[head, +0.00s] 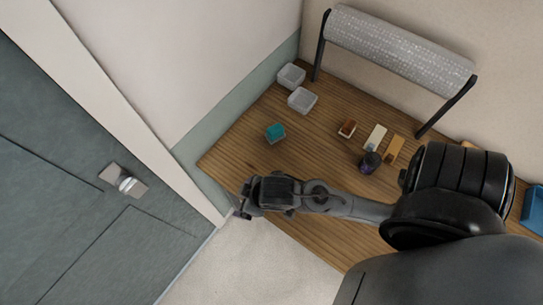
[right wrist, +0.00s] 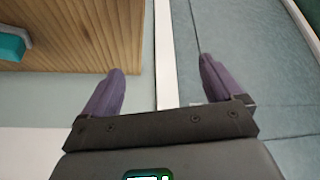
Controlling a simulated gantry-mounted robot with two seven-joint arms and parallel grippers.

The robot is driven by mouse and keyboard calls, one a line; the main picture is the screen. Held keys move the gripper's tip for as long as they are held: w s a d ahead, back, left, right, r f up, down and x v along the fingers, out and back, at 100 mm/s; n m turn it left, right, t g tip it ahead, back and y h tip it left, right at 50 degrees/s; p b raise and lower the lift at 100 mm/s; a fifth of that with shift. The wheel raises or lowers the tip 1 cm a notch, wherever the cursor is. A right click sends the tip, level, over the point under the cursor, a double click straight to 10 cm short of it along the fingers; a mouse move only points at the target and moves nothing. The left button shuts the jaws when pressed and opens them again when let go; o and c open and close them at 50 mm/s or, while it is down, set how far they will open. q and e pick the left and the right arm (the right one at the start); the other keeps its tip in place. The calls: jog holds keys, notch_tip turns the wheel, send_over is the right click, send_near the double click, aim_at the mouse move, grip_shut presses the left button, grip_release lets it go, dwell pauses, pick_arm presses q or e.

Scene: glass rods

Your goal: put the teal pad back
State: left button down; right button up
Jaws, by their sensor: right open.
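The teal pad (head: 275,132) sits on the wooden table towards its left end. It looks like a small block with a grey edge or base. In the right wrist view the teal pad (right wrist: 10,46) shows at the upper left, cut off by the frame edge. My right gripper (head: 241,207) is at the table's left front edge, apart from the pad. In the right wrist view my right gripper (right wrist: 161,65) is open, with nothing between its purple fingers. My left gripper does not show.
Two grey bins (head: 302,99) stand behind the pad. Small blocks (head: 375,137) and a dark round object (head: 369,162) lie right of it. A grey roll (head: 400,52) hangs on a stand at the back. A blue box (head: 533,209) is far right. A door (head: 90,190) is left.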

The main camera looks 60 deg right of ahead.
jog(key=s+d+f+g, duration=0.1)
jog(key=s+d+g, duration=0.1)
jog(key=s, duration=0.4)
jog(key=shift+s+d+m+h, duration=0.15)
jog(key=shift+d+m+h, duration=0.15)
jog(key=shift+d, duration=0.5)
jog(key=shift+r, duration=0.1)
notch_tip(320, 180, up, 12)
jog(key=p, duration=1.2)
jog(key=shift+r, duration=0.1)
